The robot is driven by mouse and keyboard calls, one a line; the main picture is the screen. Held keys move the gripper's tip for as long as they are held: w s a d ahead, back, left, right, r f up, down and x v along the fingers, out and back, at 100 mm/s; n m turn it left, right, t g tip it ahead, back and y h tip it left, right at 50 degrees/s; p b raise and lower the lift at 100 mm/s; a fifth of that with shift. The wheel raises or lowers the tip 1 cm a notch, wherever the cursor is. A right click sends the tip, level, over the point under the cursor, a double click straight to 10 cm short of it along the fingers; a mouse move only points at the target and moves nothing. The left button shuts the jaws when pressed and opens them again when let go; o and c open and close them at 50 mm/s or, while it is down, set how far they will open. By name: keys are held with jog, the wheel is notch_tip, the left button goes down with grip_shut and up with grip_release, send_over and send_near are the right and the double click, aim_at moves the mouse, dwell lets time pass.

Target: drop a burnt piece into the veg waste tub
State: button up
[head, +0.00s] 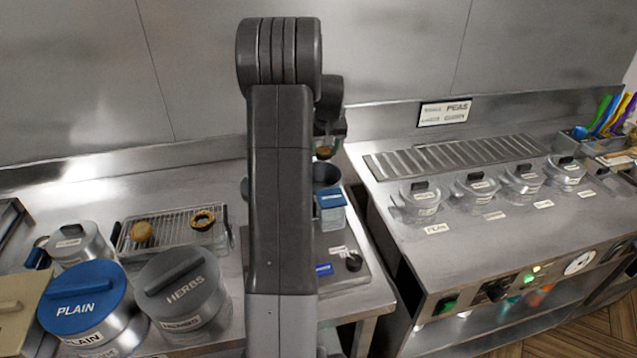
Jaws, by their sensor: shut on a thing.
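My gripper (325,142) is partly hidden behind my own arm, in the middle of the head view. It is shut on a small brown piece (324,153), held above a dark round vessel (326,175). How burnt the held piece is cannot be told. A wire rack (172,240) at the left bears a golden-brown round piece (141,231) and a dark-edged ring (203,219). No tub with a readable veg waste label shows. A clear container with a blue lid (331,211) stands just in front of the dark vessel.
Lidded tubs marked PLAIN (75,297) and HERBS (184,283) stand at the front left. Several clear lidded pots (422,201) line the right counter (470,240). A gap separates the two counters. My arm hides the middle.

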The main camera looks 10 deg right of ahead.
jog(key=shift+f+b, duration=1.7)
jog(key=shift+f, duration=1.1)
jog(key=o, duration=0.8)
jog(key=shift+o, duration=0.2)
jog(key=shift+r, duration=0.1)
jog(key=b+v, duration=0.1)
jog(key=v, duration=1.2)
jog(key=shift+s+r+b, duration=0.2)
jog(key=shift+r+b, duration=0.1)
jog(key=shift+r, duration=0.05)
